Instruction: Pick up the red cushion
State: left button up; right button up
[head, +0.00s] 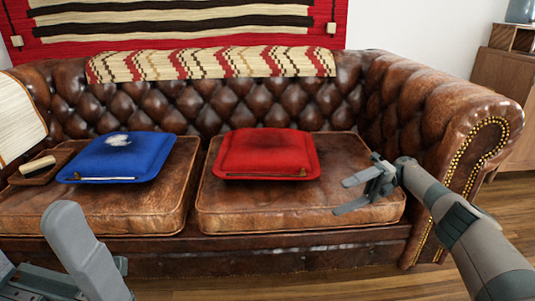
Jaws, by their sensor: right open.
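The red cushion (266,152) lies flat on the right seat pad of the brown leather sofa (300,215). A thin brownish stick-like strip (262,174) runs along its front edge. My right gripper (345,197) comes in from the right and is open and empty. It is to the right of the cushion and nearer to me, over the right seat pad, apart from the cushion. Part of my left arm (85,250) shows at the bottom left; its fingertips are not visible.
A blue cushion (118,155) with a white patch lies on the left seat pad. A small wooden tray (22,179) with a brush-like item (38,166) is left of it. A patterned throw (210,64) drapes over the backrest. The sofa's right arm (445,115) rises beside my right arm.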

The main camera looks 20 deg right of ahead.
aim_at(265, 153)
jog(key=i+l, duration=0.2)
jog(key=i, duration=0.3)
jog(key=i+l, duration=0.2)
jog(key=i, duration=0.25)
jog(key=i+l, duration=0.2)
jog(key=i, duration=0.3)
